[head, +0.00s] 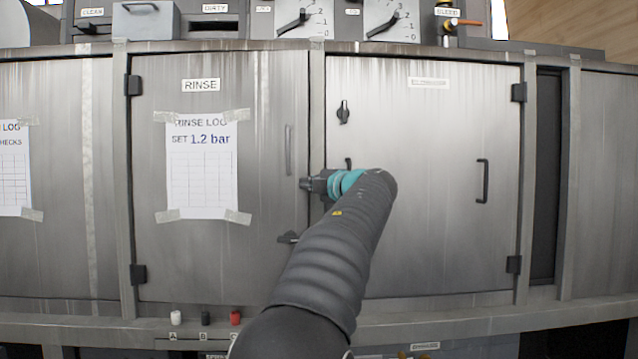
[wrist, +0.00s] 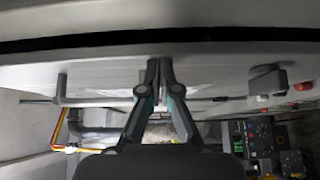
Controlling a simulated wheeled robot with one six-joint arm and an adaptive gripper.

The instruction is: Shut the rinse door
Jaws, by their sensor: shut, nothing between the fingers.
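The rinse door (head: 262,188) is a streaked grey metal panel, left of centre in the head view. It carries a RINSE label (head: 201,85), a taped paper log (head: 203,170) and a slim vertical handle (head: 289,150). It looks flush or nearly flush with its frame; I cannot tell whether a small gap is left. A dark latch (head: 288,238) is at its lower right edge. My gripper (head: 306,184) points left at the door's right edge. In the wrist view its fingers (wrist: 159,66) are shut and empty, close to a grey metal surface; contact is unclear.
Gauges (head: 304,18) sit on top of the cabinet. Small coloured knobs (head: 235,318) line the lower ledge. My arm covers the lower middle.

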